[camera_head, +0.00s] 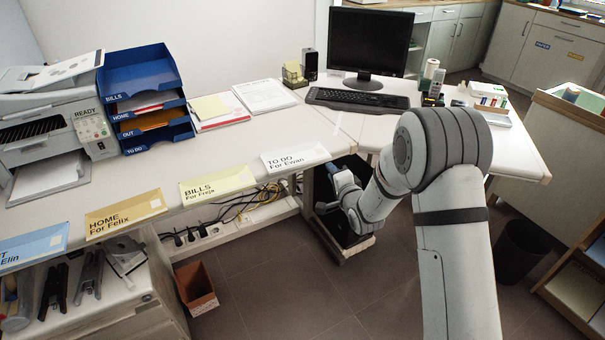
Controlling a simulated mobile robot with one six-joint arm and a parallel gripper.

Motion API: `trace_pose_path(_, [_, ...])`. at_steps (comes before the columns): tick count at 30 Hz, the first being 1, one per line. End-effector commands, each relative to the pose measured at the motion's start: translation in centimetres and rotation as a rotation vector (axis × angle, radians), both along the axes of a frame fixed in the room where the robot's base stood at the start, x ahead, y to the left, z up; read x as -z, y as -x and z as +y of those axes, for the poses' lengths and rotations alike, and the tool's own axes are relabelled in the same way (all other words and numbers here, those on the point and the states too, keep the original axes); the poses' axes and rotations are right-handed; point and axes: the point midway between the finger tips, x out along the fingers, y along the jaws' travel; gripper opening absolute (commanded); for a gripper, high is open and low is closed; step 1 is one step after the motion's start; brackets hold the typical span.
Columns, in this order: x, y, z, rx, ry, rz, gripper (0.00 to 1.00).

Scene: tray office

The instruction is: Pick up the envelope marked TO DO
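The white envelope marked TO DO, For Ewan (296,158), lies at the front edge of the desk, rightmost in a row of envelopes. Its printed face is up, and nothing covers it. My arm reaches in from the lower right and bends down in front of the desk. The end of my arm with my gripper (336,172) is just right of and slightly below this envelope in the picture, apart from it. The fingers are small and partly hidden by my wrist, so I cannot tell whether they are open. I see nothing held.
Yellow BILLS (218,184), tan HOME (125,215) and blue (35,250) envelopes lie left along the edge. A blue tray stack (150,85) stands beside a printer (50,120). A keyboard (358,99) and monitor (371,42) are behind. Cables hang below the desk.

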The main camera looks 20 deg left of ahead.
Motion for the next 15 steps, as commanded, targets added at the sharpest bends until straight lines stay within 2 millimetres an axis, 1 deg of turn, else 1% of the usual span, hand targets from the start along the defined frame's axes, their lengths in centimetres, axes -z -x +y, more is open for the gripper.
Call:
trace_pose_path(1, [2.1,0.4,1.4,-0.024,-0.058,0.005,0.24])
trace_pose_path(3, [3.4,0.9,2.7,-0.051,-0.133,0.009,0.24])
trace_pose_path(6, [4.3,1.4,3.9,-0.078,-0.205,0.013,0.24])
trace_pose_path(10, [4.6,1.5,4.6,-0.092,-0.241,0.016,0.24])
trace_pose_path(15, [4.5,0.4,5.8,-0.093,-0.243,0.015,0.24])
